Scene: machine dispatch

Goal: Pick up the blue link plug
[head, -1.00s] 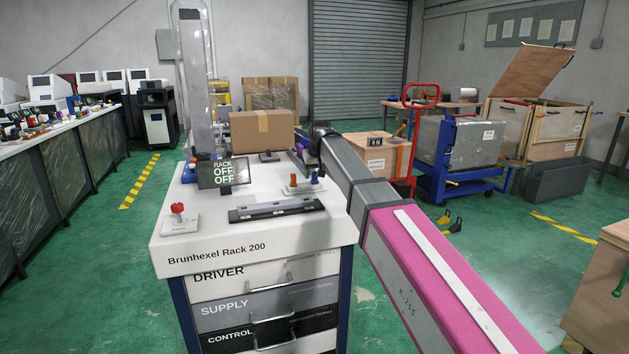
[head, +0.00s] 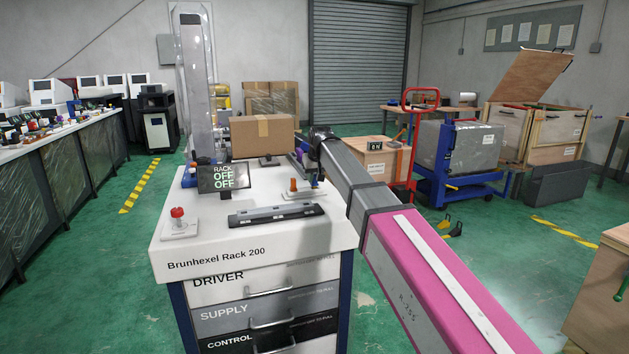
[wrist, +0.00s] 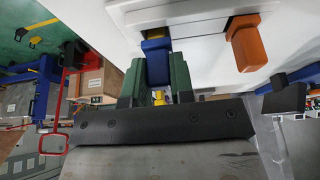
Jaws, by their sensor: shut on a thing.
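The blue link plug (wrist: 157,65) is between the green fingers of my gripper (wrist: 156,82) in the wrist view, and the fingers are shut on it. Its far end is close to a white base (wrist: 205,12) with a yellow part beside it; I cannot tell whether it is still seated. In the head view the blue plug (head: 315,181) is a small dark blue shape beside the orange plug, partly hidden by my arm. The orange plug (wrist: 247,42) stands next to it, also seen in the head view (head: 293,185).
Drawers (head: 265,300) lie below the front edge.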

